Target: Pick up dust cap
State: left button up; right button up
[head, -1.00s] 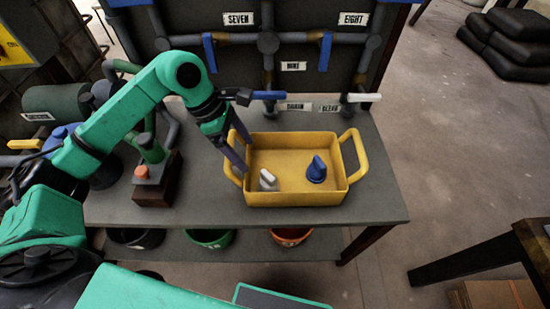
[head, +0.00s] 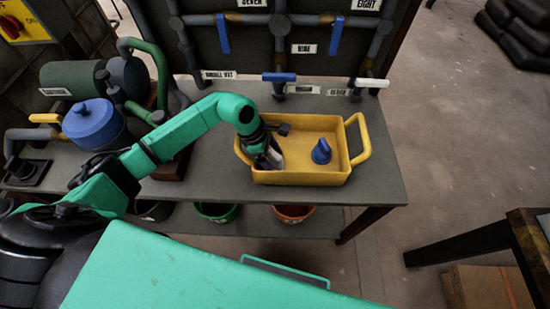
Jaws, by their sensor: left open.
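A yellow tray (head: 302,178) with a raised handle at each end stands on the grey bench. A blue knobbed piece (head: 321,152) stands upright in its right half. A pale grey piece, seen earlier in the tray's left half, is now mostly hidden by my left gripper; a pale edge shows beside the fingers. I cannot tell for certain which piece is the dust cap. My left gripper (head: 270,162) is open and points down into the tray's left part, around or beside the pale piece. My right gripper is not in view.
Pipes with blue handles (head: 279,77) and a white handle (head: 371,83) rise behind the tray. A blue lidded vessel (head: 93,122) stands at the left. Green (head: 216,211) and orange (head: 294,212) buckets sit on the lower shelf. The bench right of the tray is clear.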

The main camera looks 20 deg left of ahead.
pick_arm(q)
jog(key=c, duration=1.1)
jog(key=shift+r, duration=0.15)
